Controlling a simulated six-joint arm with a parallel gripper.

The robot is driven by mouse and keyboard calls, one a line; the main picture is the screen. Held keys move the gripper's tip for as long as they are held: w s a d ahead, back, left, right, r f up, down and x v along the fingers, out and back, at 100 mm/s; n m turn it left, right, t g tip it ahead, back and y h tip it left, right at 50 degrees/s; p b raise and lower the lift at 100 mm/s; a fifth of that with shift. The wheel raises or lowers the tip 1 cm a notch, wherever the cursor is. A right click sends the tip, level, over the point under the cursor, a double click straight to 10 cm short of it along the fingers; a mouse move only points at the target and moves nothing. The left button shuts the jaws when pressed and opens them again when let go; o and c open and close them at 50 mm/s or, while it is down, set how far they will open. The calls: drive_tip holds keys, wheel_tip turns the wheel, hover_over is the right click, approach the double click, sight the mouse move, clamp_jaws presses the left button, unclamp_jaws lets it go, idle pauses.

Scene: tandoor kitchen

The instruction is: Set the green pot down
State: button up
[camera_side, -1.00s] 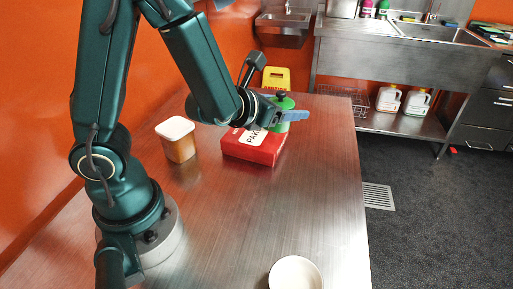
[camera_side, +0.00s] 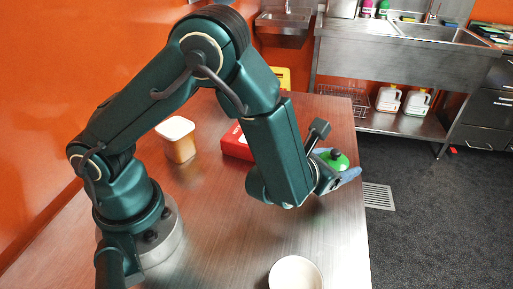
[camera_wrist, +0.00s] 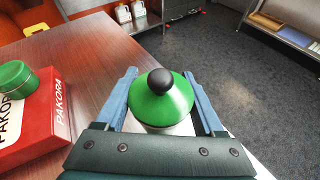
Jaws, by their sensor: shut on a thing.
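The green pot has a green lid with a black knob and shows in the side view (camera_side: 334,161) and the wrist view (camera_wrist: 165,106). My gripper (camera_side: 340,176) is shut on it, with a blue finger on each side in the wrist view. The lid hides most of the pot's pale lower body. The pot looks upright or nearly so, near the table's right edge. Its underside is hidden, so I cannot tell its height over the table (camera_side: 220,235).
A red PAKORA box (camera_wrist: 50,118) carries another round green item (camera_wrist: 16,78); my arm hides that item in the side view. A tub with a white lid (camera_side: 176,129) stands left of the box. A white bowl (camera_side: 296,274) is at the front. The table's middle is mostly clear.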

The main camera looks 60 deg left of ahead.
drive_tip(key=shift+d+f, duration=0.1)
drive_tip(key=shift+f, duration=1.9)
drive_tip(key=shift+f, duration=0.15)
drive_tip(key=o, duration=1.6)
drive_tip(key=shift+c, duration=0.2)
drive_tip(key=shift+r, duration=0.2)
drive_tip(key=v, duration=0.7)
drive_tip(key=shift+s, duration=0.2)
drive_tip(key=shift+r, duration=0.15)
